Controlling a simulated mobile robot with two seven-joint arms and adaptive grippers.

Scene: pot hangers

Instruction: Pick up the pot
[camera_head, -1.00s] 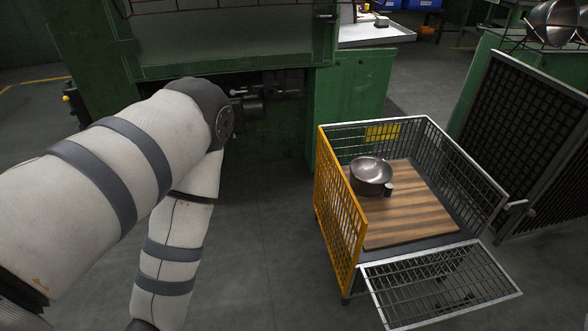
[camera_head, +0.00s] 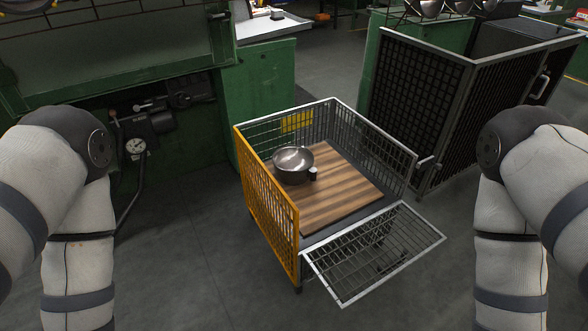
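The pot (camera_head: 293,166) is a round, shiny metal vessel with a small dark piece, perhaps its handle, at its front right. It sits upright on a striped wooden board (camera_head: 335,196) inside a wire cart (camera_head: 268,206), towards the cart's back left. The cart has an orange left side, and its front panel (camera_head: 375,252) is folded down. My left arm shows at the left edge and my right arm at the right edge. Both arms hang down outside the cart, well apart from the pot. Neither gripper is in view.
A green machine (camera_head: 262,92) stands behind and left of the cart. A dark mesh fence (camera_head: 420,95) stands close on the cart's right, and more round metal pots (camera_head: 425,8) show at the top right. The floor (camera_head: 200,270) in front is clear.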

